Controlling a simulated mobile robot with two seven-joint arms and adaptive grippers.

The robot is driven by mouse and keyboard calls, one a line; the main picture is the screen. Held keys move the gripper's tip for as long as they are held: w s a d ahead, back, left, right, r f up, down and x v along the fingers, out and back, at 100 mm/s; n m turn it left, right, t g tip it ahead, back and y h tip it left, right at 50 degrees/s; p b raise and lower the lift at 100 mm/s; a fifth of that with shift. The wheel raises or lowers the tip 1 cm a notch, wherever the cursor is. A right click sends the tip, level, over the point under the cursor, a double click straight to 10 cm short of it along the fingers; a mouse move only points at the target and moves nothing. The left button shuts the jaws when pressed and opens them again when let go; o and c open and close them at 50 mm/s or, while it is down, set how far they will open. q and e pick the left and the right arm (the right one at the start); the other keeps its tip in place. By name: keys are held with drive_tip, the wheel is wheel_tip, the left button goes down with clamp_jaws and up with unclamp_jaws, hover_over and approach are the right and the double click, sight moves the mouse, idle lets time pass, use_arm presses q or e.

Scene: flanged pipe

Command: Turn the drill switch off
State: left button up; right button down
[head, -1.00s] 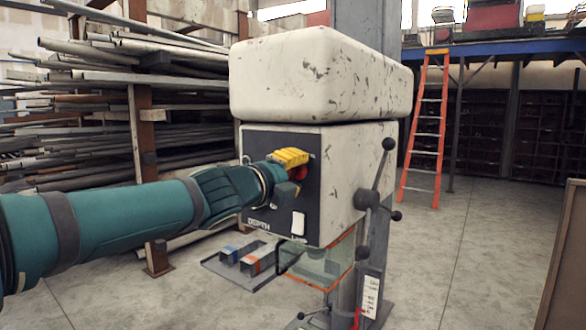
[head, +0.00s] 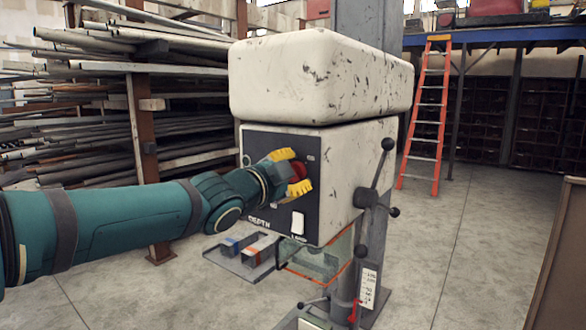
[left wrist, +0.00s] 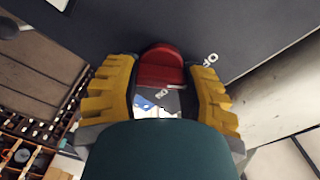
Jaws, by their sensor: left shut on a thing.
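The drill press head (head: 350,180) is a worn cream block with a dark front panel (head: 257,150). The red switch (head: 299,172) is on this panel, and it also shows in the left wrist view (left wrist: 161,66). My left gripper (head: 296,170) reaches in from the left, its yellow-padded fingers above and below the switch. In the left wrist view the fingers (left wrist: 160,82) stand on both sides of the switch, shut on it. The fingers hide part of the switch, and its on or off position cannot be read. My right gripper is out of view.
A white rocker (head: 297,223) sits lower on the panel. A feed handle with dark knobs (head: 388,144) projects at the right, and a clear guard (head: 318,258) hangs below. Pipe racks (head: 70,120) stand behind at left, an orange ladder (head: 427,120) behind at right.

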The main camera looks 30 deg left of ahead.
use_arm(q)
drive_tip(key=shift+r+n+p, duration=0.1)
drive_tip(key=shift+n+p, duration=0.2)
drive_tip(key=shift+n, duration=0.6)
drive_tip(key=o, duration=1.2)
drive_tip(key=s+a, duration=0.1)
drive_tip(key=s, duration=1.1)
